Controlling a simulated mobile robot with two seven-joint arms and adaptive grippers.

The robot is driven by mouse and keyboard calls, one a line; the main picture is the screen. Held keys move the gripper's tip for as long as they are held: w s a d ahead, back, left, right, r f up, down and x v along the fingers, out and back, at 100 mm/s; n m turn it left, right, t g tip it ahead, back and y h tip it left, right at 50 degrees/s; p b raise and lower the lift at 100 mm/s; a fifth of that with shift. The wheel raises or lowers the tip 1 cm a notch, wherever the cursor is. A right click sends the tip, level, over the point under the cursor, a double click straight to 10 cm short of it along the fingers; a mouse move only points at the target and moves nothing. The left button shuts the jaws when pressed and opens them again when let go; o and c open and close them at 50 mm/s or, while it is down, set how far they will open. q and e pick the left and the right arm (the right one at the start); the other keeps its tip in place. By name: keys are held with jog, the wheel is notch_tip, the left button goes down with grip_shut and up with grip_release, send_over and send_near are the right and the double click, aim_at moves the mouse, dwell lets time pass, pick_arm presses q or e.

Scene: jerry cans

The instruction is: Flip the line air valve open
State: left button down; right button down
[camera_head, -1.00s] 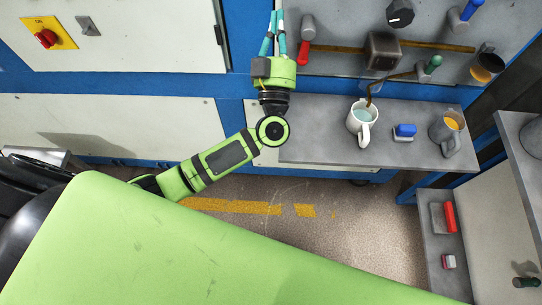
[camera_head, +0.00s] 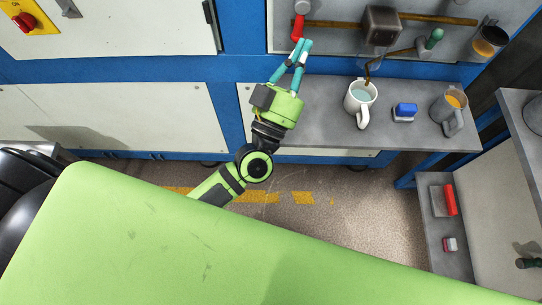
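A valve with a red handle (camera_head: 297,28) is on the grey back panel at the top, its handle hanging down from a grey knob. A second valve with a green handle (camera_head: 434,39) is further right on the panel. No label shows which is the line air valve. My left gripper (camera_head: 304,43) points up the picture, its teal fingertips close together just below and right of the red handle's lower end. The fingers look shut with nothing between them. I cannot tell whether they touch the handle. My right gripper is not in view.
On the grey shelf (camera_head: 320,108) stand a white mug (camera_head: 355,103) under a spout, a blue-topped block (camera_head: 405,110) and a grey mug with orange contents (camera_head: 447,114). A grey box (camera_head: 381,26) and brown pipe (camera_head: 335,24) are on the panel, right of the red handle.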

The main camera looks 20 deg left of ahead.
pick_arm(q)
jog(key=s+d+f+m+g+h, duration=0.2)
jog(key=d+f+m+g+h, duration=0.3)
jog(key=f+g, duration=0.5)
jog(key=s+a+f+n+g+y, duration=0.1)
jog(key=s+a+f+g, duration=0.1)
jog(key=f, duration=0.5)
jog(key=s+a+f+n+g+y, duration=0.1)
jog(key=s+a+f+g+y, duration=0.1)
jog(key=f, duration=0.5)
jog(key=s+a+f+n+g+y, duration=0.1)
jog(key=s+a+f+g+y, duration=0.1)
jog(key=a+f, duration=0.2)
notch_tip(320, 180, down, 3)
jog(key=shift+s+f+b, duration=0.1)
jog(key=shift+s+b, duration=0.1)
jog(key=shift+b, duration=0.2)
